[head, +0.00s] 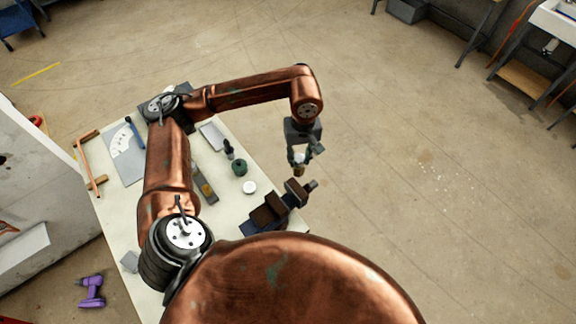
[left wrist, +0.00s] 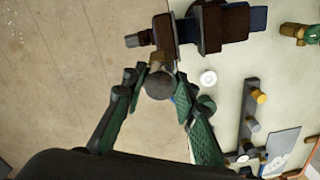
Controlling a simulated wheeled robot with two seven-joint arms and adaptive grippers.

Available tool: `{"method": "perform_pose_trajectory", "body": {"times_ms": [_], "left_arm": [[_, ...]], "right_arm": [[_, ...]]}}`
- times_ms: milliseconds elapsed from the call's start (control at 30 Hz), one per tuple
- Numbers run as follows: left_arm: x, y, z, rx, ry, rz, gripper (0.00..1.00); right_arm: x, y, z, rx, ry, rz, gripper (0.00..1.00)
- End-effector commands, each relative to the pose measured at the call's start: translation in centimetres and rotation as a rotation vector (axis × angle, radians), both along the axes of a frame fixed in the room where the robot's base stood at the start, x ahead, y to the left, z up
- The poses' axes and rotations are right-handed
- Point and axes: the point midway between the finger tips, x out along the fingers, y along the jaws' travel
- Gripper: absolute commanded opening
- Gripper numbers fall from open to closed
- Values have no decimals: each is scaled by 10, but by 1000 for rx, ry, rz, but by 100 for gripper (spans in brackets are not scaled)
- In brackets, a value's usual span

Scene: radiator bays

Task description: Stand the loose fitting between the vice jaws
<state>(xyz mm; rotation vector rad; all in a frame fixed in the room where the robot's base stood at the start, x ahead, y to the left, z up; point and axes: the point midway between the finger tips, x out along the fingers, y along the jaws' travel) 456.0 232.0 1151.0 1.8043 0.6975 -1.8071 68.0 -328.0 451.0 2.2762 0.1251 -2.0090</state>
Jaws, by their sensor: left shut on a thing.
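My left gripper (head: 300,160) is shut on the loose fitting, a small brass piece (head: 299,172) with a grey round end. In the left wrist view the fitting (left wrist: 158,84) sits between the fingers of the gripper (left wrist: 160,90), its grey end towards the camera. The vice (head: 270,212) stands at the table's right edge, with brown jaws and a blue-grey body. In the head view the fitting is just above its outer jaw (head: 296,192). In the left wrist view the fitting overlaps the lower end of the outer jaw (left wrist: 165,35); I cannot tell whether they touch. My right gripper is not in view.
A white disc (head: 249,187), a green object (head: 239,168) and a dark bottle (head: 228,148) stand near the vice. A grey tray (head: 213,136) and a bent copper pipe (head: 88,165) lie farther off. Open floor lies beyond the table's right edge.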

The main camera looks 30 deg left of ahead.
Motion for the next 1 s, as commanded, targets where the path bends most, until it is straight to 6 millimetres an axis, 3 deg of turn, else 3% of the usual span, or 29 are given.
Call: {"method": "perform_pose_trajectory", "body": {"times_ms": [33,100,333,533,1000], "left_arm": [[-12,1,7,-3,6,61,0],[-23,3,2,-4,4,152,0],[-54,7,-9,-12,-5,379,0],[-64,8,-14,-16,-11,457,0],[-65,9,-37,-15,-9,462,0]], "right_arm": [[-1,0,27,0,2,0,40],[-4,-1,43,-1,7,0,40],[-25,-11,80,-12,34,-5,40],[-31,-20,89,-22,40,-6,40],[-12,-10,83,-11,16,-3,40]]}}
